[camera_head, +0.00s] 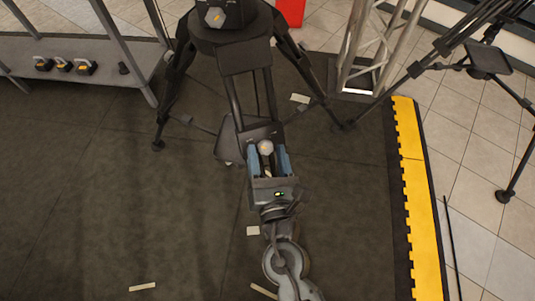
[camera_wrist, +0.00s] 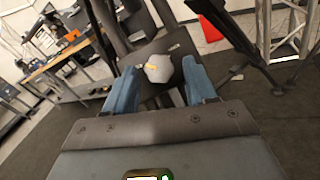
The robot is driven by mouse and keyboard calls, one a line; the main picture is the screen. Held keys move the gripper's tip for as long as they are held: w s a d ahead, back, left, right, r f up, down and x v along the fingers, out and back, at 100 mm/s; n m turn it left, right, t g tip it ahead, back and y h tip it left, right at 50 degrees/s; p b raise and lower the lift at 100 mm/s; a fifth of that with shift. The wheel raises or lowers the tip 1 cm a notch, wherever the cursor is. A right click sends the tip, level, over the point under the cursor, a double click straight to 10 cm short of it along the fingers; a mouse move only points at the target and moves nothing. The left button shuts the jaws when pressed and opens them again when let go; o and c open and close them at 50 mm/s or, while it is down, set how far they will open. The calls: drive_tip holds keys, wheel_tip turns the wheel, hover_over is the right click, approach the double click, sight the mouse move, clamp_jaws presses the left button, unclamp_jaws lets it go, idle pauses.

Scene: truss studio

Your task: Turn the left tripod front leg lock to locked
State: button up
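The left tripod (camera_head: 228,62) stands on the dark floor in the upper middle of the head view, its front leg reaching down towards me. A pale grey rounded knob (camera_head: 265,147), apparently the front leg lock, sits on that leg by a dark square plate (camera_head: 232,145). In the wrist view the knob (camera_wrist: 159,69) carries an orange mark pointing sideways. My gripper (camera_head: 268,156) has its two blue fingers apart, one on each side of the knob. The wrist view shows my gripper (camera_wrist: 160,72) with narrow gaps beside the knob; contact is not visible.
A metal truss (camera_head: 374,45) and a second tripod (camera_head: 487,60) stand at the right. A yellow mat edge (camera_head: 418,200) borders the dark floor. A grey shelf (camera_head: 110,63) with small black and orange items is at the upper left. The floor left of my arm is mostly clear.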

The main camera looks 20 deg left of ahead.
drive_tip(key=c, duration=0.9)
drive_tip(key=shift+m, duration=0.4)
drive_tip(key=m+h+p, duration=0.2)
drive_tip(key=m, duration=0.1)
drive_tip(key=m+h+p, duration=0.1)
drive_tip(key=shift+s+a+r+m+t, duration=0.1)
drive_tip(key=shift+a+r+m+t, duration=0.1)
drive_tip(key=shift+r+m+t, duration=0.15)
drive_tip(key=m+h+p, duration=0.1)
drive_tip(key=m, duration=0.1)
drive_tip(key=m+h+p, duration=0.1)
drive_tip(key=m, duration=0.1)
drive_tip(key=m+g+h, duration=0.1)
drive_tip(key=m, duration=0.1)
drive_tip(key=shift+a+r+h+p, duration=0.15)
drive_tip(key=shift+a+h+p, duration=0.15)
drive_tip(key=shift+p, duration=0.1)
drive_tip(key=m+p, duration=0.1)
drive_tip(key=m, duration=0.1)
drive_tip(key=m+g+h+p, duration=0.1)
drive_tip(key=m, duration=0.1)
drive_tip(key=m+g+h+p, duration=0.1)
drive_tip(key=m, duration=0.1)
drive_tip(key=shift+a+r+g, duration=0.1)
drive_tip(key=shift+r+g, duration=0.15)
drive_tip(key=shift+r, duration=0.05)
drive_tip(key=shift+m+g+h+p, duration=0.3)
drive_tip(key=shift+m+g+p, duration=0.45)
drive_tip(key=shift+m, duration=0.5)
drive_tip(key=shift+f, duration=0.1)
